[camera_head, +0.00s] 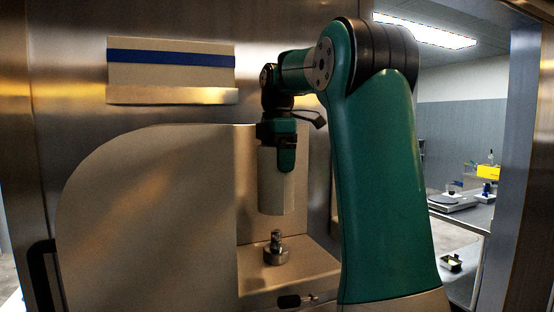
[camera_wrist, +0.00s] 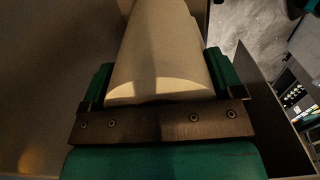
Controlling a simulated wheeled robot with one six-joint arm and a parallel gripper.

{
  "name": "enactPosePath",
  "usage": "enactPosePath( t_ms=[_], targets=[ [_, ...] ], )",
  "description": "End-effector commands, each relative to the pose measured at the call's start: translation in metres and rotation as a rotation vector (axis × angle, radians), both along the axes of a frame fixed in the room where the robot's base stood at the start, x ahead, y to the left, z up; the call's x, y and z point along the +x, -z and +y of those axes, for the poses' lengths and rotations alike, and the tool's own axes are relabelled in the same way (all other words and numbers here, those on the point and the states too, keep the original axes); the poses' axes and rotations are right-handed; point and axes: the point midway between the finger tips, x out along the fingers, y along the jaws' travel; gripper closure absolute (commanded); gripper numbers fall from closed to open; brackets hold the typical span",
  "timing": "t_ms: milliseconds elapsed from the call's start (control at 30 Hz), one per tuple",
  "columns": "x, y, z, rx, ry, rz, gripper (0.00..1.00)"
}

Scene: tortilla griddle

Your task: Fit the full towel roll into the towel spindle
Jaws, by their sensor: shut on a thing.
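The towel roll (camera_head: 276,185) is a pale, upright cylinder in the head view. It also fills the middle of the wrist view (camera_wrist: 160,55). My gripper (camera_head: 287,150) is shut on its upper part, and the green fingers show on both sides of it in the wrist view (camera_wrist: 160,82). The towel spindle (camera_head: 276,248) is a short metal post on a round base, standing on the beige dispenser's ledge. The roll hangs above the spindle with a visible gap between them. The roll's lower end looks roughly over the post. The spindle is not seen in the wrist view.
The beige dispenser's tall curved side (camera_head: 150,215) stands left of the roll, and its back wall is behind. A doorway at right shows a bench (camera_head: 465,212) with a scale and a yellow box.

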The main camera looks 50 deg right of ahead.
Motion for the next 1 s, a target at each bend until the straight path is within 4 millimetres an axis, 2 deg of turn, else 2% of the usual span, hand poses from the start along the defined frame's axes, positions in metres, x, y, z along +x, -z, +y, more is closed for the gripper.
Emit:
enactPosePath(
  t_ms=[33, 200, 400, 1000],
  targets=[
    [0.0, 0.01, 0.0, -0.001, 0.001, -0.001, 0.45],
    [0.0, 0.028, 0.0, -0.001, 0.001, -0.001, 0.45],
    [0.0, 0.041, 0.0, -0.001, 0.0, -0.001, 0.45],
    [0.0, 0.042, 0.0, -0.001, 0.0, -0.001, 0.45]
  ],
)
